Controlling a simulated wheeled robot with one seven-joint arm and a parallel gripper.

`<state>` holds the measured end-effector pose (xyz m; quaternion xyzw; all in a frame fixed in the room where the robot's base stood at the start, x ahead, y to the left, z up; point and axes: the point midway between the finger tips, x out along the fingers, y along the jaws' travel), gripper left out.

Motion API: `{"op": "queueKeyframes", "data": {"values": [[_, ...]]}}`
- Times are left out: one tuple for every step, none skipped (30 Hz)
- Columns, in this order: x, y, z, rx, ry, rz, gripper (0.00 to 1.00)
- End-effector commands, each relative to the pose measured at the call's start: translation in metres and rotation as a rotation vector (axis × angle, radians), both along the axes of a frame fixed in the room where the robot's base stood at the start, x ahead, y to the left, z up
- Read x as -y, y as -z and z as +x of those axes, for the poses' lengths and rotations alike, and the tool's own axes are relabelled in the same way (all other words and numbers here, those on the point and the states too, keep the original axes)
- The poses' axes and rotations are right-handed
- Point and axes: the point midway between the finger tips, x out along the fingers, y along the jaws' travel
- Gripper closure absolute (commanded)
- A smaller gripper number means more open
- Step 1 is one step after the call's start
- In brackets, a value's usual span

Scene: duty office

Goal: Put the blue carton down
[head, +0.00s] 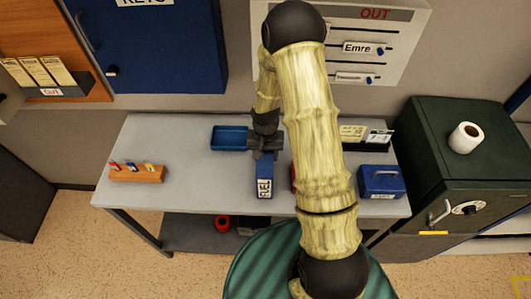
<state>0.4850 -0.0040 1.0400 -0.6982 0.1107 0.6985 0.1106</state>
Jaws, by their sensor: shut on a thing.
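The blue carton (264,178) has a white label reading FUEL on its near side. It is upright near the middle of the grey table (200,181), close to the front edge. My gripper (264,153) is shut on the top of the carton from above. I cannot tell whether the carton's bottom touches the table. My arm hides part of the table to the right of the carton, and a red thing (293,177) shows only partly there.
A blue tray (229,147) lies behind and left of the carton. A wooden block (137,174) with several coloured tags stands at the left. A blue box (381,181) with a handle stands at the right, beside a dark green safe (440,140). The table is clear between block and carton.

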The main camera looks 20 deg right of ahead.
Motion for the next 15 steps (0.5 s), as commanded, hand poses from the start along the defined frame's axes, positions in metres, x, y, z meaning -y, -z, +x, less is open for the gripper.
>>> {"op": "queueKeyframes", "data": {"values": [[-0.0001, -0.0006, 0.0004, 0.001, 0.000, 0.000, 1.00], [-0.0001, -0.0004, 0.0004, 0.001, 0.000, 0.000, 1.00], [-0.0001, 0.0005, 0.0004, 0.001, 0.000, 0.000, 1.00], [-0.0002, 0.0016, 0.0005, 0.001, 0.000, 0.000, 1.00], [-0.0002, 0.0025, 0.0005, 0.001, 0.000, 0.000, 1.00], [-0.0002, 0.0035, 0.0005, 0.001, 0.000, 0.000, 1.00], [-0.0002, 0.0028, 0.0001, 0.000, 0.000, 0.000, 0.44], [-0.0001, 0.0026, 0.0000, 0.000, 0.000, 0.000, 0.38], [-0.0002, 0.0025, 0.0001, 0.000, 0.000, 0.000, 0.31], [-0.0002, 0.0025, 0.0001, 0.000, 0.000, 0.000, 0.28], [-0.0002, 0.0025, 0.0001, 0.000, 0.000, 0.000, 0.28], [-0.0001, 0.0025, 0.0000, 0.000, 0.000, 0.000, 0.28], [-0.0001, 0.0025, 0.0000, 0.000, 0.000, 0.000, 0.28], [-0.0002, 0.0024, 0.0001, 0.000, 0.000, 0.000, 0.28], [-0.0002, 0.0024, 0.0001, 0.000, 0.000, 0.000, 0.28]]}}
